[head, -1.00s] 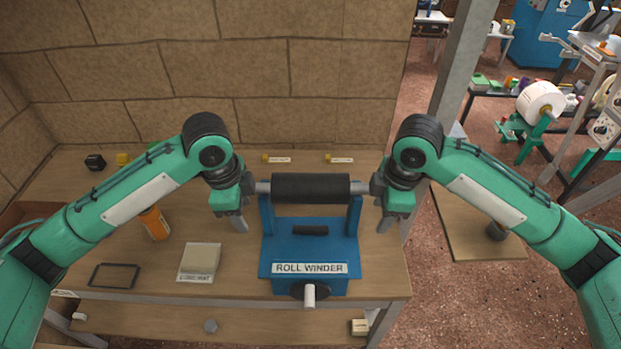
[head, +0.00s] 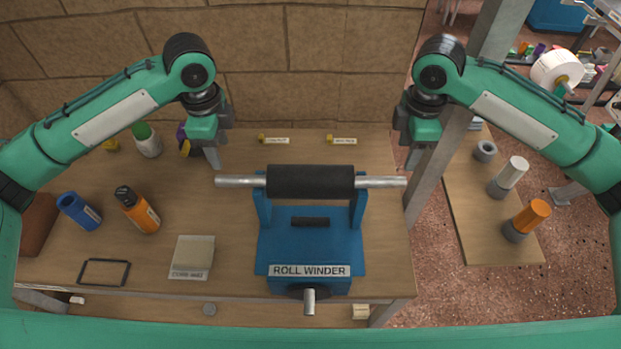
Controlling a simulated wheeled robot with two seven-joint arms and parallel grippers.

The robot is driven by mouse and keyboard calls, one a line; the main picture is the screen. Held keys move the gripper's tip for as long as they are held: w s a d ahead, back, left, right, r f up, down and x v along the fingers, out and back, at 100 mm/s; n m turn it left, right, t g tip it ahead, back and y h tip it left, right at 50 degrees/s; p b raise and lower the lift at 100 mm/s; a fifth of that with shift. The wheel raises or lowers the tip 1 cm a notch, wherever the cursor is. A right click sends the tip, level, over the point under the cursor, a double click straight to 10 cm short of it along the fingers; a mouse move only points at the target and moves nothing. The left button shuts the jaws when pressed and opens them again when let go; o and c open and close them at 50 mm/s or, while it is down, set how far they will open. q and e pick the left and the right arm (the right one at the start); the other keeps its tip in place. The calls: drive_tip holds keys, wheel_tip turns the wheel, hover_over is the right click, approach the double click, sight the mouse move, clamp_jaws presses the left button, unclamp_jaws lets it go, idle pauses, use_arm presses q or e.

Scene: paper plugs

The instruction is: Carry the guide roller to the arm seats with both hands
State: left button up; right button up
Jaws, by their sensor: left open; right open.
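The guide roller (head: 310,181) is a black cylinder with pale metal shaft ends sticking out left and right. It lies level across the two upright arms of the blue roll winder (head: 310,240), its shaft at the arm tops. My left gripper (head: 214,160) is open and empty, above and left of the left shaft end, apart from it. My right gripper (head: 412,160) is open and empty, above and right of the right shaft end, apart from it. The exact contact in the seats is too small to tell.
An orange bottle (head: 138,209), a blue bottle (head: 79,211), a core mat (head: 193,256) and a black frame (head: 104,272) lie on the left of the bench. A metal post (head: 445,150) stands close by my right gripper. A side table (head: 480,230) holds several cylinders.

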sight(228, 177)
use_arm(q)
drive_tip(key=f, duration=1.2)
drive_tip(key=shift+s, duration=0.2)
use_arm(e)
drive_tip(key=f, duration=1.1)
drive_tip(key=shift+s+f, duration=0.2)
drive_tip(key=shift+f, duration=0.2)
use_arm(q)
drive_tip(key=shift+r, duration=0.1)
clamp_jaws()
use_arm(e)
clamp_jaws()
drive_tip(key=shift+r, duration=0.1)
